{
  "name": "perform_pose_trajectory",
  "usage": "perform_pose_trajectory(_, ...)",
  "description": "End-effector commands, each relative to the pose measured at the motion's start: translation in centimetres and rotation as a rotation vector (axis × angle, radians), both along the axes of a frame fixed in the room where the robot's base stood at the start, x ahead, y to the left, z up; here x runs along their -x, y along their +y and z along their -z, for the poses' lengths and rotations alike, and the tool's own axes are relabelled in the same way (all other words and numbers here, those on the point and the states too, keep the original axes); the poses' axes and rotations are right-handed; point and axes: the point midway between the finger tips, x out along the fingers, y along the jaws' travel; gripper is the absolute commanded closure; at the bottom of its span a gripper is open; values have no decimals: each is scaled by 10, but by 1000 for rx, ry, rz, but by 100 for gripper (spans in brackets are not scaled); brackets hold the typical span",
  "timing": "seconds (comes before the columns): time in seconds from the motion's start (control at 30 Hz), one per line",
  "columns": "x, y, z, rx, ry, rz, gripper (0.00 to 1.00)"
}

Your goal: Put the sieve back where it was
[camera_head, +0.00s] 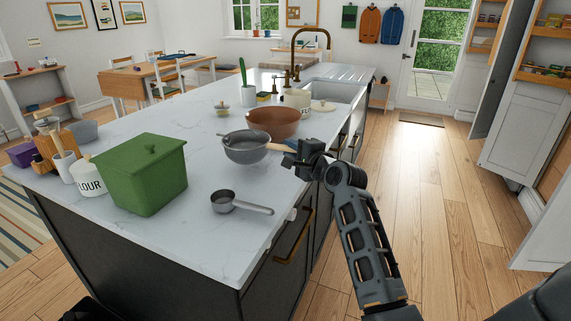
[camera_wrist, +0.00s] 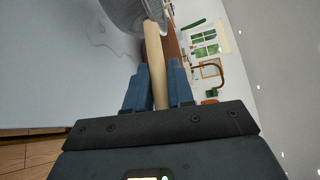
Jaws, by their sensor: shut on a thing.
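The sieve (camera_head: 244,152) is a grey mesh bowl with a pale wooden handle, over the near right part of the island worktop. My gripper (camera_head: 284,147) is shut on its handle from the right. In the wrist view the wooden handle (camera_wrist: 154,50) runs between the two blue fingers of my gripper (camera_wrist: 157,80), and part of the sieve's mesh bowl (camera_wrist: 122,12) shows at the top. I cannot tell whether the bowl touches the worktop or hangs just above it.
A brown bowl (camera_head: 273,121) stands close behind the sieve. A metal measuring cup (camera_head: 224,202) lies in front, and a green lidded box (camera_head: 145,178) stands to the left on the worktop (camera_head: 180,240). At right, open cabinet doors carry wooden racks (camera_head: 545,78). The wooden floor (camera_head: 440,200) between is clear.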

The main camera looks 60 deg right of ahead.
Motion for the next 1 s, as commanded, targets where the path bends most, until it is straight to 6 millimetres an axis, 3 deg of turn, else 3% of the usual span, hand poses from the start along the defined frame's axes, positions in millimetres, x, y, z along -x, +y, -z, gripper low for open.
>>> perform_pose_trajectory(0.2,-11,10,10,1,-1,1,100)
perform_pose_trajectory(0.5,-11,10,47,-1,-2,1,100)
perform_pose_trajectory(0.93,-11,10,52,1,-3,2,100)
perform_pose_trajectory(0.97,-11,10,52,1,-1,1,75)
perform_pose_trajectory(1.0,-11,10,52,1,-1,1,71)
